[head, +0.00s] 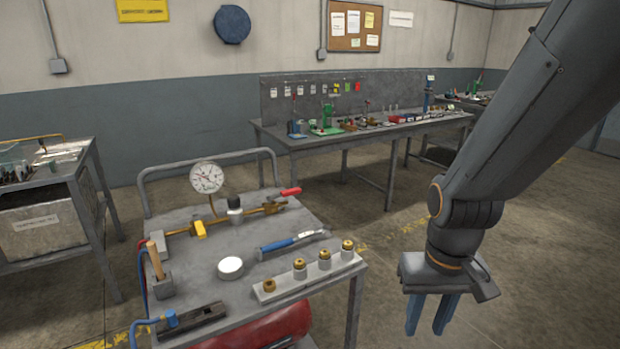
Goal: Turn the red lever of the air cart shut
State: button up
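The air cart (200,267) stands in front of me, a grey metal cart with a push handle at its back and a red tank below. A brass pipe runs across its top with a round gauge (207,177). The red lever (290,191) is at the pipe's right end, pointing right, roughly in line with the pipe. My gripper (432,316) hangs to the right of the cart, fingers pointing down, apart from the lever. Its two blue fingers show a gap between them, with nothing held.
On the cart top lie a blue-handled tool (292,242), a white round tin (230,267), a block with brass fittings (308,277) and a wooden-handled tool (155,262). A long workbench (370,130) stands behind, another table (45,180) at left. Floor at right is clear.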

aim_at(294, 191)
jog(key=u, duration=0.25)
jog(key=i, duration=0.85)
jog(key=u, duration=0.4)
